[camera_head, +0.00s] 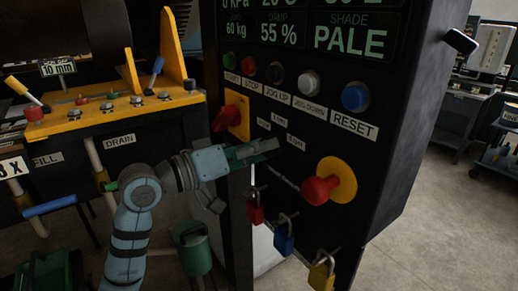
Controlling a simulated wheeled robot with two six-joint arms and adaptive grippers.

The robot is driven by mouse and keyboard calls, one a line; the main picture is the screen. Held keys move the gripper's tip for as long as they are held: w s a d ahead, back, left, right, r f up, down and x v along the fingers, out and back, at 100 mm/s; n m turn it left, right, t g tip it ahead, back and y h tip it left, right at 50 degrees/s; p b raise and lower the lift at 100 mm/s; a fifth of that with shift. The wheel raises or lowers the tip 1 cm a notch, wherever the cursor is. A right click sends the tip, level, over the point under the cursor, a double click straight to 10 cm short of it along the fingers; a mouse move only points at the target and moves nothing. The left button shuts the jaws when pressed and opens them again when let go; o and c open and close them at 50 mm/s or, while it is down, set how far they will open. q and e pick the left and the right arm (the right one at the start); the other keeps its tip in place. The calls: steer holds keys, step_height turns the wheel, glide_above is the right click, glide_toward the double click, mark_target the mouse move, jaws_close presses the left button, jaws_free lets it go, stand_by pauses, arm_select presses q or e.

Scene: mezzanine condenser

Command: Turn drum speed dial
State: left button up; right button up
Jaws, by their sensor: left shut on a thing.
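The dark control panel (383,165) stands at the centre right in the head view. Small white labels (279,121) form an arc on it, at the place of the drum speed dial. My left gripper (262,149) reaches in from the left, its fingers just below these labels at the panel face. It is shut on the dial, which the fingers hide almost fully, so its pointer setting cannot be read. My right gripper is out of view.
A red knob on a yellow plate (320,189) juts out at the right, another red handle (231,118) at the left. Padlocks (284,237) hang below. Push buttons (308,82) line the panel above. A yellow lever bench (112,110) stands left.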

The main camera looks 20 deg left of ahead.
arm_select(q)
steer(key=shift+m, duration=0.3)
steer(key=m+p, duration=0.1)
steer(key=m, duration=1)
steer(key=shift+d, duration=0.1)
stand_by(0.3)
steer(key=o, duration=1.2)
steer(key=shift+c, duration=0.2)
